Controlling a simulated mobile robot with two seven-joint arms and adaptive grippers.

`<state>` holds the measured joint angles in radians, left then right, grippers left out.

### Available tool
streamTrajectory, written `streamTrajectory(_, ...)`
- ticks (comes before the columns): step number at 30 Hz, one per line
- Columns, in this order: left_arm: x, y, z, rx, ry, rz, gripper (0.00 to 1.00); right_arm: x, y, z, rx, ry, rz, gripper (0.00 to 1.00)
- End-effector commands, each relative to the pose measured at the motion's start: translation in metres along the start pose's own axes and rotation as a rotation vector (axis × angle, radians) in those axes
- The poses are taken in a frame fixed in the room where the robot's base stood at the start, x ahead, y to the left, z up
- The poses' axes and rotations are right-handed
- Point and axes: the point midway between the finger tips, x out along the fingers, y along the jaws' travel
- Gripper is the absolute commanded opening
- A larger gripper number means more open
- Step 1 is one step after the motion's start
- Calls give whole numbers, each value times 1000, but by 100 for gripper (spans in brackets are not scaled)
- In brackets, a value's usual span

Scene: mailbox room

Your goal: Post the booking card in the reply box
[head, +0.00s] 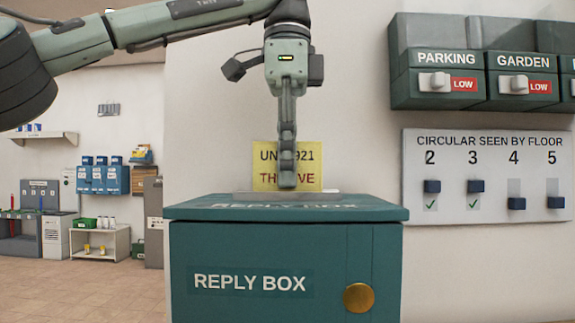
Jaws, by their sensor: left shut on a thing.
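The booking card (265,178) is yellow with printed lines, partly hidden behind the fingers. It is upright just above the top of the reply box. My left gripper (287,180) points straight down and is shut on the card. The teal reply box (215,250) stands in front of me, with its name on the front and a brass round knob (358,297). A pale slot plate lies on its lid under the card. I cannot tell whether the card's lower edge is in the slot. My right gripper is not in view.
On the wall at the right are green boxes marked PARKING (448,88) and GARDEN (517,88), above a CIRCULAR SEEN BY FLOOR board (487,165) with several sliders. Shelves and cabinets (100,240) stand far off at the left, with open floor before them.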

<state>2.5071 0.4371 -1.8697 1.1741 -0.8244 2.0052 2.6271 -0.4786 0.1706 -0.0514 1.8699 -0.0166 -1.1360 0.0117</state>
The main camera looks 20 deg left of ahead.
Motion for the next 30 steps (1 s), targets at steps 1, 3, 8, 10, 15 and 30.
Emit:
streamTrajectory(1,0,0,0,0,0,0,0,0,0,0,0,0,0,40)
streamTrajectory(3,0,0,0,0,0,0,0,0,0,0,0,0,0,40)
streamTrajectory(8,0,0,0,0,0,0,21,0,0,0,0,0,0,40)
streamTrajectory(10,0,0,0,0,0,0,30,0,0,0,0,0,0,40)
streamTrajectory(15,0,0,0,0,0,-1,30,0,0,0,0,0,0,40)
streamTrajectory(30,-12,0,0,0,0,-1,30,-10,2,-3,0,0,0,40)
